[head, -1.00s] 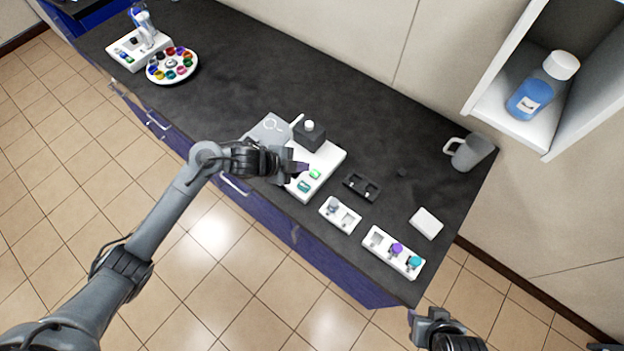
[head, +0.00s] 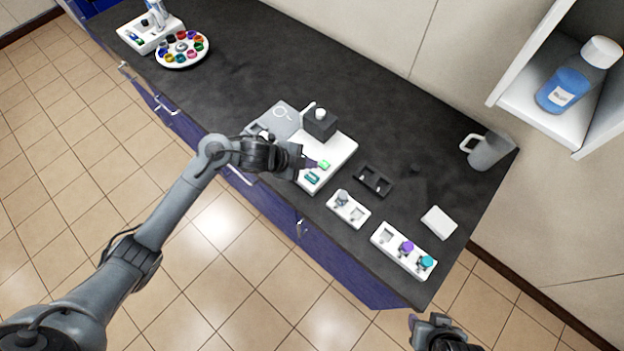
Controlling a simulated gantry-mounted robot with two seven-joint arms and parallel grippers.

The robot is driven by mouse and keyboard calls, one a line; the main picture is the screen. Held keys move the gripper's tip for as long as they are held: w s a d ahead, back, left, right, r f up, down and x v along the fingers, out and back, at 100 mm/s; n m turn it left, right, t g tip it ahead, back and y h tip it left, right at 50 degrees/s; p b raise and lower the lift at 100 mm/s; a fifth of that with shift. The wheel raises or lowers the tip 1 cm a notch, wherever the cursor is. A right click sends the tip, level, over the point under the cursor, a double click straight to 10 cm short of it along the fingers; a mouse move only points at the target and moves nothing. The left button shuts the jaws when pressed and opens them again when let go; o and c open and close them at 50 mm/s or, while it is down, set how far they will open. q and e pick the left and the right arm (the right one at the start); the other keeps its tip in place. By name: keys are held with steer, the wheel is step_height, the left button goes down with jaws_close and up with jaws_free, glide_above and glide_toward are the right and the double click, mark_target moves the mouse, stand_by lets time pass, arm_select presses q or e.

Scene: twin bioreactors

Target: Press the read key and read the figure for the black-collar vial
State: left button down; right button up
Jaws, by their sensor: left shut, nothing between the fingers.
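The white reader (head: 335,150) sits mid-bench with a dark block and a white-topped knob or cap (head: 320,114) on it. Its bright green key (head: 324,165) and a teal display or label (head: 312,178) are near its front; no figure is legible. My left gripper (head: 312,163) is shut and empty, its purple-tinged tips just left of the green key; contact cannot be told. A black-collar vial cannot be picked out for sure; a grey-topped vial (head: 342,197) stands in a small white rack. My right gripper (head: 414,320) is at the bottom edge, away from the bench, its jaws unclear.
A white rack (head: 390,255) holds purple-topped and teal-topped vials. A black holder (head: 372,181), a white block (head: 438,222) and a grey jug (head: 488,150) stand to the right. A round tray of coloured pieces (head: 181,48) is far left. The bench's back middle is clear.

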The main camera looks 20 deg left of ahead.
mark_target(309, 178)
arm_select(q)
step_height(309, 178, down, 3)
steer(key=shift+r+b, duration=0.2)
steer(key=shift+b, duration=0.65)
steer(key=shift+f+b, duration=0.5)
steer(key=shift+f, duration=0.45)
arm_select(e)
step_height(309, 178, down, 4)
steer(key=shift+r, duration=0.15)
steer(key=shift+a, duration=0.1)
arm_select(q)
steer(key=shift+f, duration=0.4)
